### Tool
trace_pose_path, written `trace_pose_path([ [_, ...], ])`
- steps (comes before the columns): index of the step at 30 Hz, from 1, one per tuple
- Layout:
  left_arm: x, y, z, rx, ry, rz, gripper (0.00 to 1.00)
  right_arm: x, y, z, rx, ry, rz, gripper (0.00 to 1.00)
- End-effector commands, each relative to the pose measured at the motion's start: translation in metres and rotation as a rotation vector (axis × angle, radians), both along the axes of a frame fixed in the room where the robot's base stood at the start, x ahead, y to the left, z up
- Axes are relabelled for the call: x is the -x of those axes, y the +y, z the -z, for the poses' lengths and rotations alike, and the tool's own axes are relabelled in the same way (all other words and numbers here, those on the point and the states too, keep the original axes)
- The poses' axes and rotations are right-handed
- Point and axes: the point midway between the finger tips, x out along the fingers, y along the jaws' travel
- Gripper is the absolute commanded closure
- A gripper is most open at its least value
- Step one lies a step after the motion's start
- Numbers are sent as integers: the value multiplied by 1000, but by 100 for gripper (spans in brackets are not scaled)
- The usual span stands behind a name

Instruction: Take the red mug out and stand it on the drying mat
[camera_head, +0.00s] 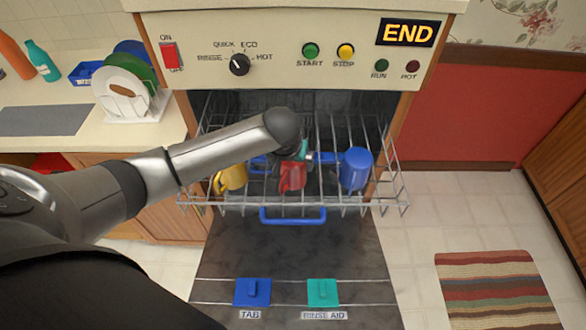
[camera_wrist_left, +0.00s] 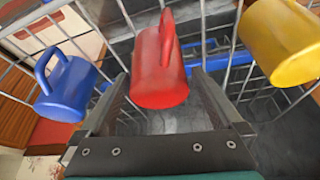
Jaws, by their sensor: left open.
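The red mug (camera_head: 292,177) sits in the pulled-out upper rack (camera_head: 350,206) of the dishwasher, between a yellow mug (camera_head: 233,177) and a blue mug (camera_head: 355,168). My left gripper (camera_head: 297,158) is over the rack at the red mug, partly hidden by my own forearm. In the left wrist view the gripper (camera_wrist_left: 161,85) is open, with one finger on each side of the red mug (camera_wrist_left: 160,70). I cannot tell whether the fingers touch it. The grey drying mat (camera_head: 45,120) lies bare on the left counter. My right gripper is not in view.
A dish rack with plates (camera_head: 126,90), a blue container (camera_head: 85,73) and bottles (camera_head: 42,62) stand behind and beside the mat. The dishwasher door (camera_head: 290,245) hangs open below the rack. A striped rug (camera_head: 492,287) lies on the floor at right.

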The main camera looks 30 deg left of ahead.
Motion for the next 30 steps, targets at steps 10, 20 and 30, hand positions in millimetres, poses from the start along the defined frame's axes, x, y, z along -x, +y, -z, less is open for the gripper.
trace_pose_path([
  [10, -17, 2, 26, 0, -1, -2, 0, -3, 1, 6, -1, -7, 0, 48],
  [20, -25, 4, 47, -1, -1, 1, 0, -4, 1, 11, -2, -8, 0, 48],
  [30, -25, 4, 47, 0, -1, 0, 16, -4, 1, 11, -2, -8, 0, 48],
])
